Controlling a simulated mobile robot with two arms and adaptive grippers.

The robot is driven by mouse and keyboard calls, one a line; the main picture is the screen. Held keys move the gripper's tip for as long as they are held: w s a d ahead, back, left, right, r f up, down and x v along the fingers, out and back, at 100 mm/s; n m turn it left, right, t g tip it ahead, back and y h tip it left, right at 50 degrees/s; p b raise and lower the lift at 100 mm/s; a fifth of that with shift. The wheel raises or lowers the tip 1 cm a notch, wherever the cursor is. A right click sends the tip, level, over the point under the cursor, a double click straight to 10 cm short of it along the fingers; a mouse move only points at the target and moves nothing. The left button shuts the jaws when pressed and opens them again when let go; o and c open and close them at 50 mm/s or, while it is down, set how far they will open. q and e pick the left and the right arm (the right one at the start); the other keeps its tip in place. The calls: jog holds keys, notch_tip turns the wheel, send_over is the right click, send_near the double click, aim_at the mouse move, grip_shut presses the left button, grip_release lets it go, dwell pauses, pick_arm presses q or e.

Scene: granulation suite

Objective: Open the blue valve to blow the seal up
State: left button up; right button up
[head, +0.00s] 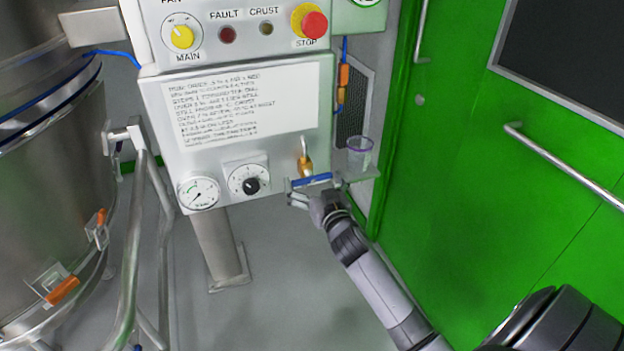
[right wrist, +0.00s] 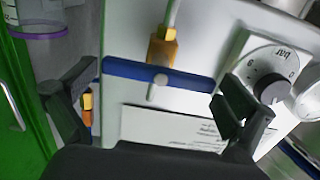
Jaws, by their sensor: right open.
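The blue valve (head: 311,180) is a bar handle at the lower right of the control panel, below a brass fitting (head: 304,163). The bar lies level, crosswise to the upright pipe above it. It also shows in the right wrist view (right wrist: 195,80), with a pale bolt at its middle. My right gripper (head: 300,198) is just below and in front of the bar. In the right wrist view its fingers (right wrist: 160,88) are spread wide near the two ends of the bar. Contact cannot be told. My left gripper is not in view.
A gauge (head: 199,193) and a black-knobbed dial (head: 249,181) sit left of the valve. A green door (head: 470,150) is further right, a steel vessel (head: 50,190) at left.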

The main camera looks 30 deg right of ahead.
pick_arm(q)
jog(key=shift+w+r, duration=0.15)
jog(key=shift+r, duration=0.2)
pick_arm(e)
jog(key=shift+w+d, duration=0.15)
jog(key=shift+w, duration=0.25)
jog(key=c, duration=0.7)
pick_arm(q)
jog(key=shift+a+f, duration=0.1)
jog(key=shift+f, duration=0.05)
pick_arm(e)
jog(key=shift+c, duration=0.9)
